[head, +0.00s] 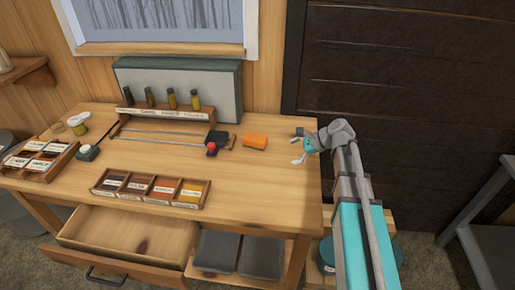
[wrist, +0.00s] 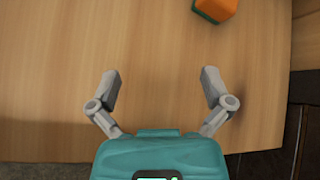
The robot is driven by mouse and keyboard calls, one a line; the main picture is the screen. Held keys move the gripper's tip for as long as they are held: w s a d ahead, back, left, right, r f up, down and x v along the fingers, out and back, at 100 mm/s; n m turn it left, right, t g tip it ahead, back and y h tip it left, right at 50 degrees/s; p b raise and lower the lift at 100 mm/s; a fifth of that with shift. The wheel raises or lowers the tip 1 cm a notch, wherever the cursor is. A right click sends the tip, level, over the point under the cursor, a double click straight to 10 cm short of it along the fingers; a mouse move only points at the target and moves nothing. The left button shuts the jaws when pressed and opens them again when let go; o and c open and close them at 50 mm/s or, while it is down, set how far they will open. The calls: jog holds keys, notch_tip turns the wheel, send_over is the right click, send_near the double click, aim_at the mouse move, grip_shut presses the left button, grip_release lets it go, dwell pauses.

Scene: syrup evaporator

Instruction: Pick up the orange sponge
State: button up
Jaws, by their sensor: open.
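The orange sponge (head: 255,142) lies on the wooden table toward its right side in the head view. In the wrist view the sponge (wrist: 216,9) is at the top edge, partly cut off, with a dark green side showing. My gripper (head: 297,147) is at the table's right edge, to the right of the sponge and apart from it. In the wrist view my gripper (wrist: 160,82) has its two grey fingers spread wide, with only bare wood between them.
A rail with a red knob (head: 211,147) stands left of the sponge, below a rack of small bottles (head: 172,101). A sectioned tray (head: 150,189) lies near the front edge above an open drawer (head: 130,236). The table's right front area is clear.

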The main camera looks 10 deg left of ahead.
aim_at(264, 138)
jog(key=w+m+y, duration=0.1)
jog(key=w, duration=0.1)
jog(key=w+r+m+y+b, duration=0.1)
jog(key=w+m, duration=0.1)
jog(key=w+a+m+t+y+b, duration=0.1)
jog(key=w+m, duration=0.1)
jog(key=shift+a+r, duration=0.1)
jog(key=shift+r, duration=0.1)
jog(key=shift+w+r+m+t+y, duration=0.25)
jog(key=shift+r+m+t+y, duration=0.05)
jog(key=shift+m, duration=0.2)
jog(key=shift+a, duration=0.1)
jog(key=b+x, duration=0.3)
jog(key=x, duration=0.4)
jog(key=shift+f, duration=0.2)
jog(key=shift+w+a+f+b, duration=0.15)
jog(key=shift+a+b, duration=0.15)
jog(key=shift+a, duration=0.35)
